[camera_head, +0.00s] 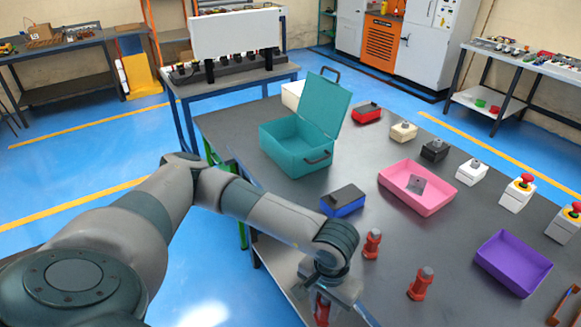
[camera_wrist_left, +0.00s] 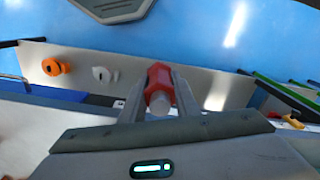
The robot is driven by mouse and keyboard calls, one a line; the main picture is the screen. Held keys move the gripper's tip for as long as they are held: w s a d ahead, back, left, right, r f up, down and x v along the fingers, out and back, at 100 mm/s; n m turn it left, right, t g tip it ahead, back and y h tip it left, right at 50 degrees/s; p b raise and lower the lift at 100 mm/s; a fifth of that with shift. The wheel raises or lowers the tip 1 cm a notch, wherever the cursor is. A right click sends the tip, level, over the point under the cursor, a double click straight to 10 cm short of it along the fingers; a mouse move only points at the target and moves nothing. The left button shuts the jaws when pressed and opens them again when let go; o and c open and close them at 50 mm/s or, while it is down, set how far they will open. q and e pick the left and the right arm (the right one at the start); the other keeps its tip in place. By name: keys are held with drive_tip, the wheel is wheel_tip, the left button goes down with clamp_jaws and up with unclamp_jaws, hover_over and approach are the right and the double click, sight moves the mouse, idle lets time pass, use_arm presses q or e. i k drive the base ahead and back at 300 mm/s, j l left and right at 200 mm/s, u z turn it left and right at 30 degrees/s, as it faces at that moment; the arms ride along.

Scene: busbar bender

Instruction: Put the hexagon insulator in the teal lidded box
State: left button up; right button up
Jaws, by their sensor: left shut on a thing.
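The teal lidded box (camera_head: 290,160) stands on the dark table with its lid (camera_head: 325,103) raised and its inside open. My left gripper (camera_head: 325,298) is low at the table's near left edge, well in front of the box. It is shut on a red insulator (camera_head: 321,311), which looks faceted with a grey tip between the fingers in the left wrist view (camera_wrist_left: 159,85). In the head view the hand hides part of this insulator. Two other red insulators with grey tops (camera_head: 372,243) (camera_head: 420,284) stand upright to the right. My right gripper is not in view.
A blue box with a black top (camera_head: 343,201) lies between my left arm and the pink tray (camera_head: 416,190), which holds a grey piece. A purple tray (camera_head: 513,263) is at the right. Several small switch boxes line the far right. Bare tabletop surrounds the standing insulators.

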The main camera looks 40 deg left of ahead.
sight(295, 154)
drive_tip(key=i+j+z, duration=0.1)
drive_tip(key=j, duration=0.8)
drive_tip(key=i+j+z, duration=0.1)
drive_tip(key=j, duration=0.8)
drive_tip(key=i+j+z, duration=0.15)
drive_tip(key=j, duration=0.75)
